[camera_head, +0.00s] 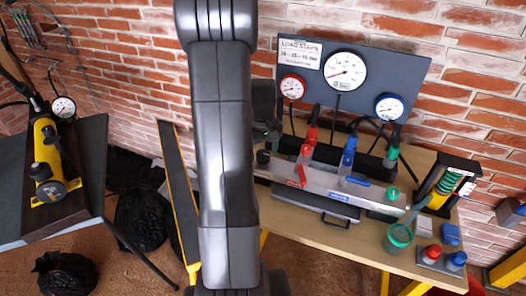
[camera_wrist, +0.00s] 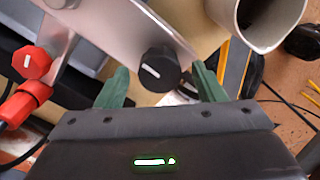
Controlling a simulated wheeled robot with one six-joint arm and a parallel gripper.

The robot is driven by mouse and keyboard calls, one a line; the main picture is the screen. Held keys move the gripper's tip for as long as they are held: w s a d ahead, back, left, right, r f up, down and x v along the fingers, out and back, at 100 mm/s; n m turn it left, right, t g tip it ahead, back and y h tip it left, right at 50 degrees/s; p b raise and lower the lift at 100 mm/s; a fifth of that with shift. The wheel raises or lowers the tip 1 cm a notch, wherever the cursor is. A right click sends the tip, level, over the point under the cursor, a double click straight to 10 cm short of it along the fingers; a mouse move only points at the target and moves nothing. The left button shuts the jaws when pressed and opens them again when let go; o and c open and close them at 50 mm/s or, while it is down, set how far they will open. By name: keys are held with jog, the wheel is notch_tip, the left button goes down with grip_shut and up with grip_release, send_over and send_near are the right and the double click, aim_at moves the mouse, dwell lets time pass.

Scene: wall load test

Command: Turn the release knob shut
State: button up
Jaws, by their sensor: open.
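A round black knob (camera_wrist: 158,70) with a white pointer line, which I take to be the release knob, is on the end of the silver manifold (camera_wrist: 118,22) in the wrist view. In the head view a dark knob (camera_head: 263,157) shows at the manifold's left end. My gripper (camera_wrist: 162,82) is open, its two green fingers apart on either side of the knob, with gaps visible. Whether the fingers reach its depth is hard to tell. In the head view my arm hides part of the bench, and my gripper (camera_head: 268,128) shows dark beside it.
Red (camera_head: 301,175), blue (camera_head: 348,158) and green (camera_head: 391,192) valve parts line the manifold. A gauge panel (camera_head: 400,72) stands behind it. A pale tube (camera_wrist: 262,18) is close to the right finger. A yellow hand pump (camera_head: 45,150) stands on the left table.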

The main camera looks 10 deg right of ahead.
jog(key=shift+f, duration=0.25)
jog(key=c, duration=1)
